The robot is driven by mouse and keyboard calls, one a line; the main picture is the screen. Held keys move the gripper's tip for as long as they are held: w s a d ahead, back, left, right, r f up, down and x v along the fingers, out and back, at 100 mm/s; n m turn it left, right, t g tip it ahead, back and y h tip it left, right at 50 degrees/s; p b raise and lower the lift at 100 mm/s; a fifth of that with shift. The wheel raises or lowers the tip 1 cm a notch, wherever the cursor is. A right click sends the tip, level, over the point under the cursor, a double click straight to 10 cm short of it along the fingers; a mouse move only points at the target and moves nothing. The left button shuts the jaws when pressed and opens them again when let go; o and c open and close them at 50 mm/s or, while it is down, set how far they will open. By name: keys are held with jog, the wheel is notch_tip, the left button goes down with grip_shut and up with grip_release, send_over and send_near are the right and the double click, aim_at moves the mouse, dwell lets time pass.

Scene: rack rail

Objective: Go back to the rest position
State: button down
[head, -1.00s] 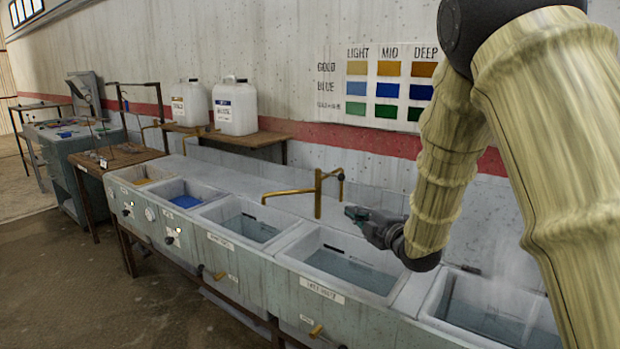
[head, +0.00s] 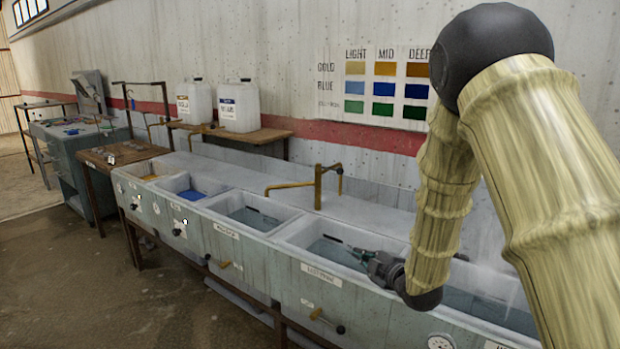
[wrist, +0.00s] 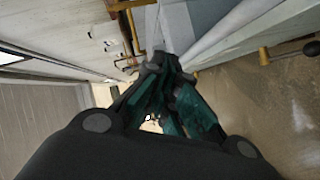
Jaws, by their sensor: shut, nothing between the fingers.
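My gripper (head: 364,256) hangs over the labelled basin (head: 318,270) near the middle of the sink row, close to its front right side. In the wrist view its dark green fingers (wrist: 162,62) are drawn together at the tips with nothing held. My arm comes in from the right of the head view and bends down to the basins. No separate task object shows.
The sink row has a blue-filled basin (head: 187,192), a water basin (head: 253,214) and a brass tap (head: 318,186). Two white jugs (head: 238,107) stand on a wooden shelf (head: 245,138). A colour chart (head: 385,88) is on the wall. Open floor (head: 70,280) lies front left.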

jog(key=s+d+f+m+g+h+p, duration=0.25)
jog(key=s+f+m, duration=0.25)
jog(key=s+f, duration=0.7)
jog(key=s+d+f+m+g+h+p, duration=0.1)
jog(key=s+d+f+m+g+h, duration=0.25)
jog(key=s+f, duration=0.9)
jog(key=s+d+f+m+g+p, duration=0.1)
jog(key=s+f+m+g, duration=0.3)
jog(key=s, duration=1)
jog(key=s+d+f+m+g+p, duration=0.1)
jog(key=s+f+m+g, duration=0.3)
jog(key=s, duration=1)
notch_tip(320, 180, down, 3)
jog(key=shift+s+m, duration=0.2)
jog(key=shift+m, duration=0.55)
